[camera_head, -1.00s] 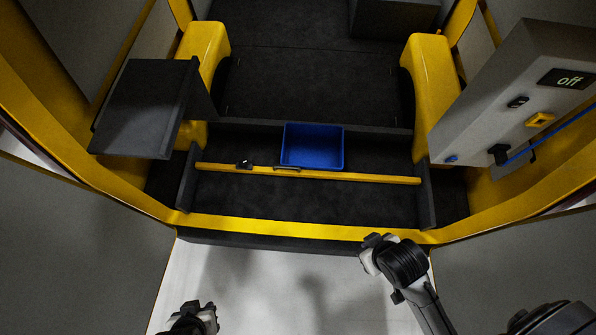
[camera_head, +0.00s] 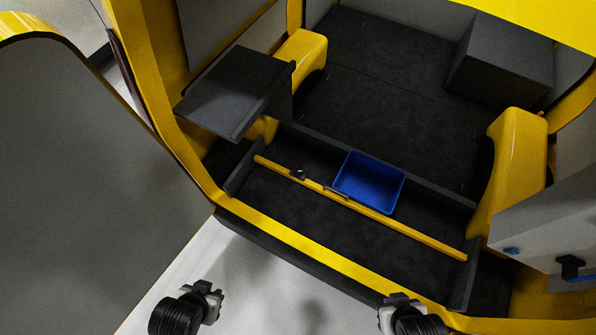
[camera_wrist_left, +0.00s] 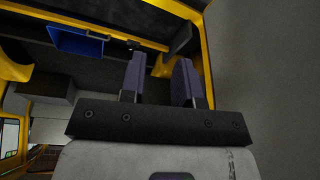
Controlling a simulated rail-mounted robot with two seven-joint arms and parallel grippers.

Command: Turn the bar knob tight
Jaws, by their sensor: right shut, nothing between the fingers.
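The yellow bar (camera_head: 400,231) runs across the recess behind the yellow sill. A small black knob (camera_head: 298,174) sits on the bar toward its left end, and its exact angle is too small to tell. A thin dark handle (camera_head: 335,192) is on the bar right of the knob. My left gripper (camera_head: 214,291) is at the bottom left, outside the sill and well apart from the bar. Its two fingers (camera_wrist_left: 159,80) stand apart with nothing between them in the left wrist view. My right gripper (camera_head: 393,299) is shut and empty at the bottom, near the sill.
A blue bin (camera_head: 368,182) stands just behind the bar; it also shows in the left wrist view (camera_wrist_left: 75,41). A dark grey panel (camera_head: 232,92) juts out at the left. A grey control box (camera_head: 550,225) is at the right. The yellow sill (camera_head: 300,243) lies between my grippers and the bar.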

